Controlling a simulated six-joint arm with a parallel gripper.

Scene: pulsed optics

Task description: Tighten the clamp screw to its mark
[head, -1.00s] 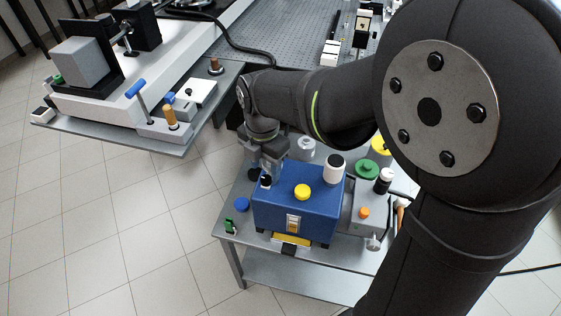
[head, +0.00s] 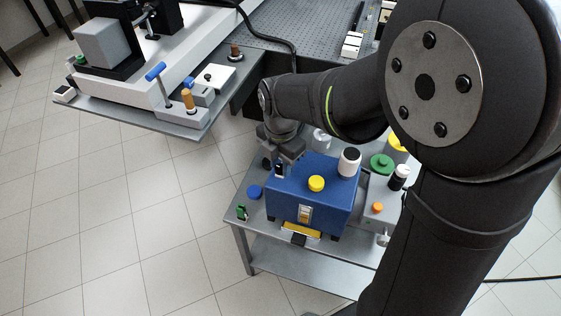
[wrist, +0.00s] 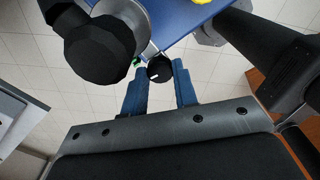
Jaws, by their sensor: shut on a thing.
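A black knob with a short white line on its face (wrist: 158,70) shows in the wrist view at the edge of the blue box; I take it for the clamp screw. My gripper (wrist: 160,75) has its two blue fingers on either side of the knob and is shut on it. In the head view, my gripper (head: 283,160) points down at the left back corner of the blue box (head: 335,208). There my wrist and fingers mostly hide the knob, and I cannot read a target mark.
The box stands on a grey cart (head: 262,238) and carries a yellow knob (head: 316,183) and a white, black-topped cylinder (head: 349,162). A blue disc (head: 255,192) lies left of it. A grey unit with an orange button (head: 377,208) stands right. An optics bench (head: 290,65) is behind.

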